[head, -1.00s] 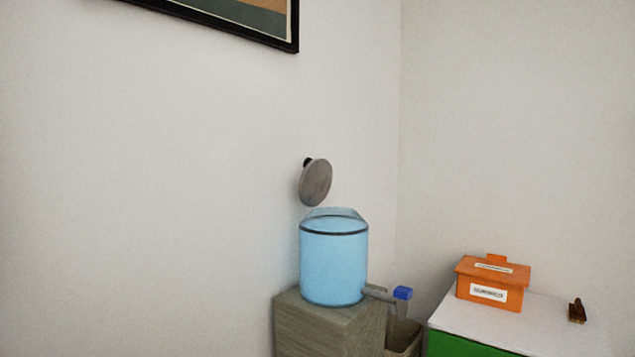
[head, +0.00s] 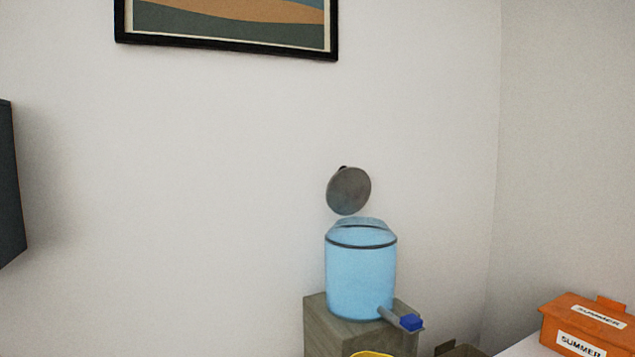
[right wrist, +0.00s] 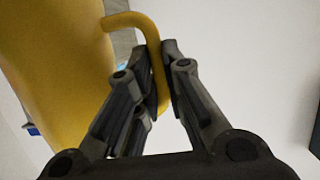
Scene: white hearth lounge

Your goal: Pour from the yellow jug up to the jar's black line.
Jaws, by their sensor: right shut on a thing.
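The jar (head: 361,275) is a clear blue-tinted vessel with a black line (head: 361,243) around it near the top. Its blue contents appear to reach about the line. It stands upright on a wooden block (head: 330,334), with a blue-handled tap (head: 411,322) low on its right. The yellow jug shows only as a rim (head: 371,354) at the bottom edge of the head view. In the right wrist view the jug (right wrist: 55,65) fills the left side, and my right gripper (right wrist: 157,85) is shut on its handle. My left gripper is out of view.
A grey round disc (head: 349,191) is on the wall above the jar. An orange box labelled SUMMER (head: 588,326) sits on a white surface (head: 522,347) at lower right. A dark object (head: 9,185) is at the left edge. A framed picture (head: 228,45) hangs above.

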